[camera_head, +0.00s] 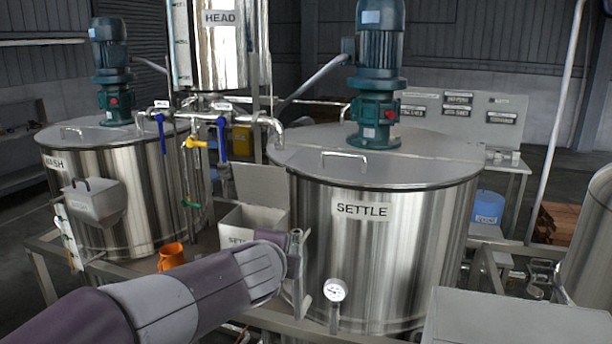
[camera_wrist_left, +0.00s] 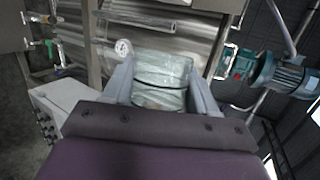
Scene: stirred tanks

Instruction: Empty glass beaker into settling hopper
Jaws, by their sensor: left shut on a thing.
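The settling hopper (camera_head: 238,240) is a pale box marked SETTLE, left of the big SETTLE tank. A flat grey panel (camera_head: 262,185) stands upright behind its mouth, like a raised lid. My left gripper (camera_head: 297,275) is just right of the hopper, in front of the tank, with my forearm covering part of the hopper's front. In the left wrist view my left gripper (camera_wrist_left: 163,92) is shut on the clear glass beaker (camera_wrist_left: 160,75). I cannot make out the beaker in the head view, nor tell its contents. My right gripper is not in view.
The SETTLE tank (camera_head: 400,245) stands close behind the gripper, with a round gauge (camera_head: 335,290) low on its front. An orange cup (camera_head: 171,257) stands left of the hopper. The WASH tank (camera_head: 105,205) and pipes with blue-handled valves (camera_head: 221,135) are further left.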

